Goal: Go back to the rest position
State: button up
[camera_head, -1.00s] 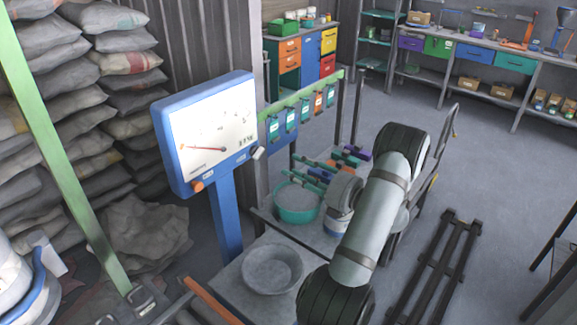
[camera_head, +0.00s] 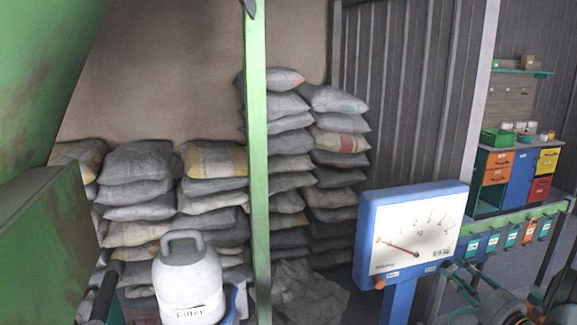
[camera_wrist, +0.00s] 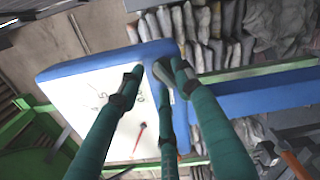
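My gripper (camera_head: 448,290) is at the lower right of the head view, beside the blue-framed scale dial (camera_head: 420,231) and partly cut off by the picture's bottom edge. In the wrist view my gripper (camera_wrist: 157,73) shows green fingers with dark tips. One finger stands apart from the other two, and nothing is held between them. The dial (camera_wrist: 97,95) lies behind the fingers in that view, with its red needle visible. The scale's pan and the powder bowls are out of the head view.
A green post (camera_head: 257,170) stands in front of the stacked grey sacks (camera_head: 290,135). A white container labelled Filter (camera_head: 188,275) is at the lower middle. A green rail (camera_head: 515,213) with small teal and orange tags runs right of the dial. Coloured drawers (camera_head: 495,175) stand behind.

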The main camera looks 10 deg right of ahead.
jog(key=shift+s, duration=0.1)
jog(key=s+d, duration=0.1)
jog(key=s, duration=1)
jog(key=w, duration=0.7)
jog(key=w+a, duration=0.1)
jog(key=w, duration=0.2)
jog(key=shift+w, duration=0.3)
jog(key=n+b, duration=0.6)
jog(key=b, duration=0.1)
jog(key=shift+w+a+f, duration=0.1)
jog(key=shift+f, duration=0.25)
jog(key=n+b, duration=0.1)
jog(key=n, duration=0.1)
jog(key=shift+w+a+n, duration=0.1)
jog(key=shift+n, duration=0.2)
jog(key=shift+r+n+b, duration=0.25)
jog(key=shift+n+b, duration=0.55)
jog(key=shift+n, duration=0.5)
